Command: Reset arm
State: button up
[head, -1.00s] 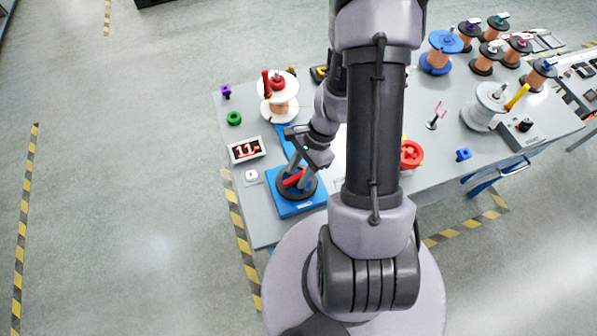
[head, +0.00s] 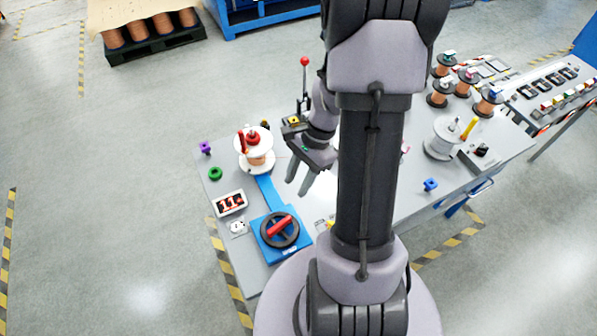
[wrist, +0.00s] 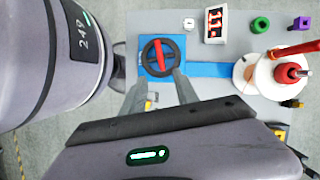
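My gripper (head: 298,178) hangs in the air over the table, right of the blue strip. Its two fingers are apart with nothing between them. In the wrist view the gripper (wrist: 158,92) points toward the black handwheel (wrist: 146,60), with clear distance between them. The handwheel (head: 266,233) has a red bar (head: 280,225) across it and sits on a blue base (head: 292,246) at the table's front left. The red bar also shows in the wrist view (wrist: 160,55).
A white-flanged copper spool (head: 256,160) stands behind the handwheel, near a red-digit display (head: 230,203). Green (head: 215,173) and purple (head: 205,148) pieces lie at the left edge. More spools (head: 440,95) stand at the right. My arm hides the table's middle.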

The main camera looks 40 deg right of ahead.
jog(key=shift+d+r, duration=0.15)
jog(key=shift+r, duration=0.15)
